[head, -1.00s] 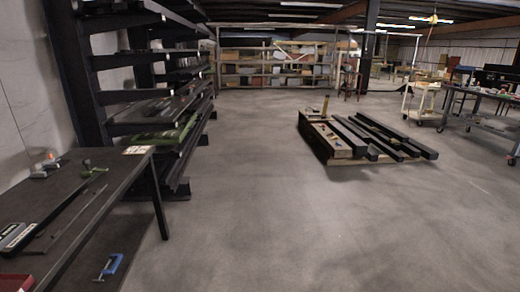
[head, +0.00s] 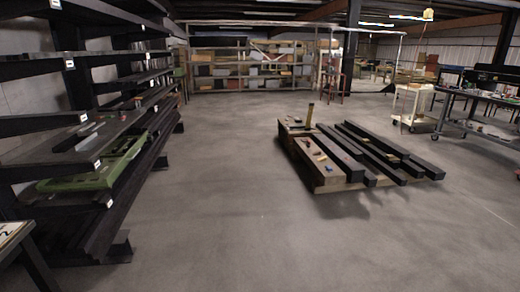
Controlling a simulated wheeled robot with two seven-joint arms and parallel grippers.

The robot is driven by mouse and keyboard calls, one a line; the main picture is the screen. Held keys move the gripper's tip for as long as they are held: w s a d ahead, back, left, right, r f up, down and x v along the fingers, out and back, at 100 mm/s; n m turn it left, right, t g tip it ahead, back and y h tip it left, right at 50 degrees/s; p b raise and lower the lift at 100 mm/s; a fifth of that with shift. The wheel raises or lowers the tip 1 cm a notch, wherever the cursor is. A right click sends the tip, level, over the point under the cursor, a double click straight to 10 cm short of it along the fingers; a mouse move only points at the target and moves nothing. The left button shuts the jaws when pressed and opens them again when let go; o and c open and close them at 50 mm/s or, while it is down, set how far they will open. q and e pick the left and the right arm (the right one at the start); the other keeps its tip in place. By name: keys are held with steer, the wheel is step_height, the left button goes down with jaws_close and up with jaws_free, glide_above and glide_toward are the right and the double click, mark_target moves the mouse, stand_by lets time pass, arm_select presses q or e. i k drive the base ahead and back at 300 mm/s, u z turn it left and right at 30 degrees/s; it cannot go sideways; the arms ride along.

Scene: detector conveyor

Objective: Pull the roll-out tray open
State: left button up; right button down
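A dark cantilever rack (head: 72,70) with several shelf levels stands along the left wall. A green frame-like piece (head: 98,172) sits low on it and sticks out a little towards the aisle; I cannot tell whether this is the roll-out tray. A grey shelf board with small items (head: 85,135) lies just above it. White labels (head: 97,164) are on some shelf ends. Neither of my grippers is in view.
A low pallet (head: 318,183) with dark beams (head: 372,150) lies on the floor right of centre. A table corner (head: 15,238) is at the lower left. A white cart (head: 410,105) and a workbench (head: 480,115) stand at the right. The concrete floor between rack and pallet is clear.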

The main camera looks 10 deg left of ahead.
mark_target(113, 165)
steer(key=u, duration=0.05)
steer(key=i, duration=2.45)
steer(key=u, duration=0.6)
steer(key=i, duration=2.35)
steer(key=u, duration=0.85)
steer(key=i, duration=1.45)
steer(key=u, duration=0.25)
